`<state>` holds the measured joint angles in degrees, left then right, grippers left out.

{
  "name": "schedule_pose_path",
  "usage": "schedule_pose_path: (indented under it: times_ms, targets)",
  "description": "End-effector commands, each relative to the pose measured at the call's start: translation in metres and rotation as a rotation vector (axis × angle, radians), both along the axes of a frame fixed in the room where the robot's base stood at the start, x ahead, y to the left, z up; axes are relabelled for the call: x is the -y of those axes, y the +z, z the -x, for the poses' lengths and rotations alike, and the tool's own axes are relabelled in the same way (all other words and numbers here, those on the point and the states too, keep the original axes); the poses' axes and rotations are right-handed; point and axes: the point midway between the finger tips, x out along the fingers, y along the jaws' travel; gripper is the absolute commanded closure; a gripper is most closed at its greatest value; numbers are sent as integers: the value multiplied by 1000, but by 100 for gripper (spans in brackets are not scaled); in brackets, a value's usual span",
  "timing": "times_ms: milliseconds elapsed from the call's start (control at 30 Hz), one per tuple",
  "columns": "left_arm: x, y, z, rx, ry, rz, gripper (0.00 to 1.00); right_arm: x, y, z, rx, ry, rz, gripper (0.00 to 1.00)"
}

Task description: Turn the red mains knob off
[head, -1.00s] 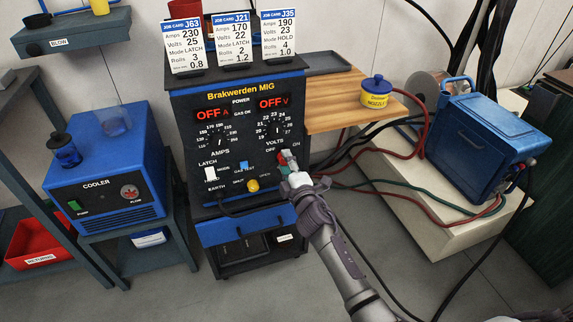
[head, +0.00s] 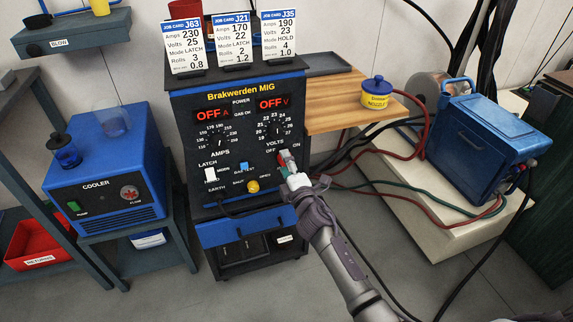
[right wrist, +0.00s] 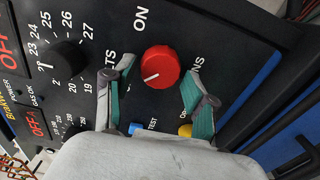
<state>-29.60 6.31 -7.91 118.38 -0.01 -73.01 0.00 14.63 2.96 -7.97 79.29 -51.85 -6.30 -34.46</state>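The red mains knob (right wrist: 161,67) sits on the black front panel of the welder (head: 240,98). In the right wrist view its white pointer line points to the lower left, away from the ON label (right wrist: 141,18). Both welder displays (head: 212,115) read OFF. My right gripper (right wrist: 160,92) is open, its green-padded fingers apart on either side of the knob, with visible gaps between pads and knob. In the head view my right gripper (head: 286,163) largely covers the knob. My left gripper is not in view.
Job cards (head: 231,39) stand on top of the welder. A blue cooler (head: 105,165) is on the left. A wooden shelf (head: 335,100) holds a nozzle pot (head: 377,93) on the right. Red and green cables hang behind my right arm. Other switches sit near the knob.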

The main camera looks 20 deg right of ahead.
Motion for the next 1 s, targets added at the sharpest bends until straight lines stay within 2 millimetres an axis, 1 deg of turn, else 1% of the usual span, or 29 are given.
schedule_pose_path:
  times_ms: [333, 467, 567, 800, 900, 1000]
  targets:
    - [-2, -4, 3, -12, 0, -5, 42, 1, 0, 1, 1, -1, -2, 32]
    - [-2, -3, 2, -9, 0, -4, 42, 1, -1, 12, 0, -1, -1, 32]
    - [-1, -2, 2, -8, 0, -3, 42, 2, -1, 30, -1, 0, -1, 32]
    - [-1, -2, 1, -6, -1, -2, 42, 3, -1, 82, -2, 0, -2, 32]
    - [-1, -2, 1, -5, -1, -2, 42, 4, 0, 99, -1, 0, -2, 32]
    - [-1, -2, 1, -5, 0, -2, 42, 4, -1, 111, -2, -1, -3, 32]
